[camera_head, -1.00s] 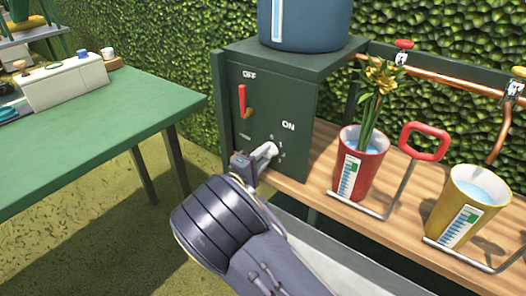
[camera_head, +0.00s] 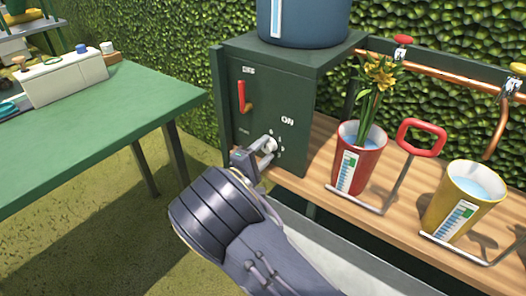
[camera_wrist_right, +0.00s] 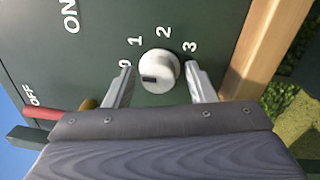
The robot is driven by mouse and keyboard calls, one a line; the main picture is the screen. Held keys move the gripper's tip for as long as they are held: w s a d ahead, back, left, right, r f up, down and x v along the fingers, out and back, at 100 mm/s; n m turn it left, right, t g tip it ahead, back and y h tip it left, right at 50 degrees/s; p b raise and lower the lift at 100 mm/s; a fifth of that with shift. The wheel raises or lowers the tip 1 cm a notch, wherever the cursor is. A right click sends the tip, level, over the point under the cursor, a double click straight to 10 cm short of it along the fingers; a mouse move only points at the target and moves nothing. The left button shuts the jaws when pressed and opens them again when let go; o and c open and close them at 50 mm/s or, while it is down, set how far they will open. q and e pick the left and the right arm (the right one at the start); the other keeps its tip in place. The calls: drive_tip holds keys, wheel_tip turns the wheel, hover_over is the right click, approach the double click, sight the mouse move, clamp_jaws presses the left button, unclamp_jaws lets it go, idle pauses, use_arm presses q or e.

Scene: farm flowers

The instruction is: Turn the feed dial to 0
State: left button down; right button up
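The feed dial (camera_wrist_right: 160,66) is a pale round knob on the front of a dark green box, and it also shows in the head view (camera_head: 269,144). The numbers 0, 1, 2 and 3 run around it. A dark mark on the knob lies at its left side in the wrist view, toward the 0 side. My right gripper (camera_wrist_right: 163,82) is open, with one finger on each side of the dial and visible gaps between; in the head view (camera_head: 262,150) it sits just in front of the dial. My left gripper is out of view.
The green box (camera_head: 300,85) carries a red lever (camera_head: 241,95) between OFF and ON labels, with a blue tank (camera_head: 305,22) on top. A red cup (camera_head: 362,170) with flowers and a yellow cup (camera_head: 458,205) stand right on the wooden shelf. A green table (camera_head: 100,130) is at left.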

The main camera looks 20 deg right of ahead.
drive_tip(key=shift+o, duration=0.3)
drive_tip(key=shift+a, duration=0.15)
drive_tip(key=shift+s+a, duration=0.2)
drive_tip(key=shift+a, duration=0.15)
drive_tip(key=p+v, duration=0.1)
drive_tip(key=v, duration=0.5)
drive_tip(key=shift+s+a, duration=0.25)
drive_tip(key=shift+s, duration=0.1)
drive_tip(key=shift+d, duration=0.1)
